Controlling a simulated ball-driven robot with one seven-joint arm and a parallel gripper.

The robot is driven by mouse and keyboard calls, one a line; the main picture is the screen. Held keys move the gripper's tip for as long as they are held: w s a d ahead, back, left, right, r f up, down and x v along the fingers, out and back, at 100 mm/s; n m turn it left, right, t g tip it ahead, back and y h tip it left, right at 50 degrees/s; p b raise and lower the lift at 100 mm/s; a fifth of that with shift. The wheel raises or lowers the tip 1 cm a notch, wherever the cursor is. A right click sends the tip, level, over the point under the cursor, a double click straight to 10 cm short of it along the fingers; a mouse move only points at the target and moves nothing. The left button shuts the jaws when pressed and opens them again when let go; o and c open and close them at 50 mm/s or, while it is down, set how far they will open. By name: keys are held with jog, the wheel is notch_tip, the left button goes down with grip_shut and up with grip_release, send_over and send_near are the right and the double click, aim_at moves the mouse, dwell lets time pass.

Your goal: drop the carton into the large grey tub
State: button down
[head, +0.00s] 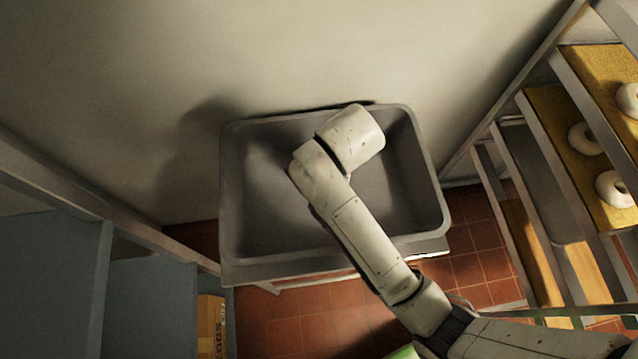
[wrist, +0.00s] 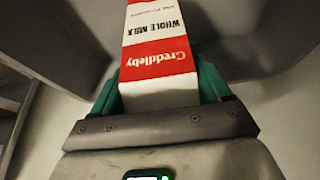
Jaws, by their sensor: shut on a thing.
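The carton (wrist: 158,60) is a white and red milk carton with the words "Whole Milk" and "Creddleby". My gripper (wrist: 160,95) is shut on it, with a green finger on each side, in the wrist view. The large grey tub (head: 260,205) stands against the pale wall in the head view, and my arm reaches over it. The grey inside of the tub (wrist: 240,40) also fills the background behind the carton in the wrist view. In the head view my arm hides both the gripper and the carton. I cannot tell how high the carton is above the tub floor.
A rack (head: 560,150) with yellow boards and several pale rings stands at the right. Blue-grey panels (head: 150,300) stand at the lower left, beside a yellow-brown printed object (head: 211,325). Red tiled floor (head: 330,330) shows in front of the tub.

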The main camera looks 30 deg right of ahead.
jog(key=shift+f, duration=0.3)
